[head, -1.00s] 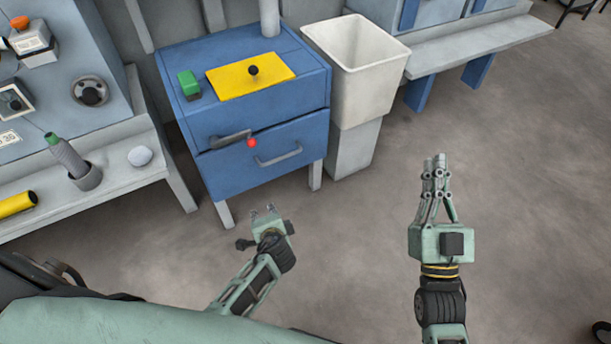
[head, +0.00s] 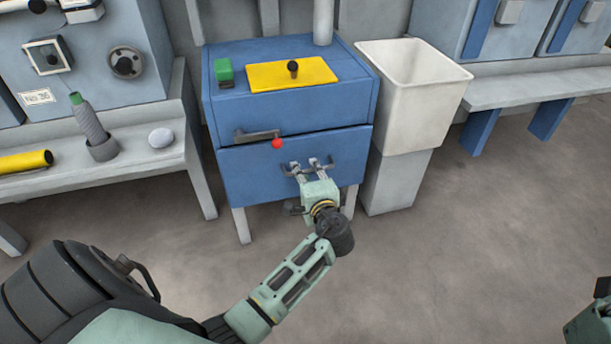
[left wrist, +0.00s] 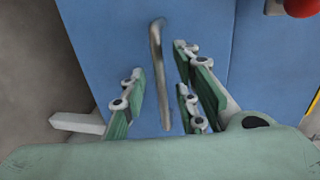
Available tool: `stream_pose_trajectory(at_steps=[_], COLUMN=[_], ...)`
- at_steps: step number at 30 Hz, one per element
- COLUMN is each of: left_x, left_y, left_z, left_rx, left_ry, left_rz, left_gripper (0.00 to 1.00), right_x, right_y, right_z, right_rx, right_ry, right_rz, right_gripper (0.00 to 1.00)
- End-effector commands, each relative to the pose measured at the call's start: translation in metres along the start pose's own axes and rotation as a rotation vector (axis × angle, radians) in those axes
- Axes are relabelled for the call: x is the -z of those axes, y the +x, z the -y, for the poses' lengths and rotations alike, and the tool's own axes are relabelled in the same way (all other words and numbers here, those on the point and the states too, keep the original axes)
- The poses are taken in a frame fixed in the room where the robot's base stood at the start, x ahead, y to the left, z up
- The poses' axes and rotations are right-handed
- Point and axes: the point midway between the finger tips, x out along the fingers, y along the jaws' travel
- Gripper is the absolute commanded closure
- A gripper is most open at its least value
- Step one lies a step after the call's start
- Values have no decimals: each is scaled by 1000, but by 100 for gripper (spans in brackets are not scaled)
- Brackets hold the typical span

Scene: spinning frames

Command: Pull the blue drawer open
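The blue drawer (head: 247,172) is the lower front of a blue cabinet and looks shut. A grey lever (head: 256,135) with a red knob (head: 277,143) sits at its top edge. My left gripper (head: 308,164) is at the drawer front, fingers open. In the left wrist view, the drawer's grey bar handle (left wrist: 157,70) lies between the spread fingers of this gripper (left wrist: 158,60), with gaps visible on both sides. In the head view the gripper mostly covers the handle. Only a green part of my right arm (head: 590,318) shows at the lower right edge; its fingers are out of sight.
On the cabinet top lie a yellow plate (head: 270,77) with a black knob and a green block (head: 224,70). A pale bin (head: 412,105) stands close on the right. A workbench (head: 130,180) is on the left. The floor in front is clear.

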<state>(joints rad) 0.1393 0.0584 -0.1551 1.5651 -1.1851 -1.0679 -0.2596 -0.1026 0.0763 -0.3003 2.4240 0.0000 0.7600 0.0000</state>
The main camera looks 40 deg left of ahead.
Motion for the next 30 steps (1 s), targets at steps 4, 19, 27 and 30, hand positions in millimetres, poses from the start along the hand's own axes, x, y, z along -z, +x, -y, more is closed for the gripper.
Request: stream_pose_trajectory(at_steps=[4,19,27,30], left_x=[0,0,0,0], left_y=[14,17,17,17], left_z=[-1,0,-1,-1], left_rx=[1,-1,-2,-2], left_ry=[0,0,0,0], left_rz=[-1,-2,-2,-2], left_gripper=[72,88,100,100], right_x=[0,0,0,0], right_y=[1,4,4,4], right_z=[1,1,1,1], right_rx=[7,9,9,9], right_ry=[-2,-3,-3,-3], right_rz=[-17,-21,-21,-21], right_gripper=[100,100,100,100])
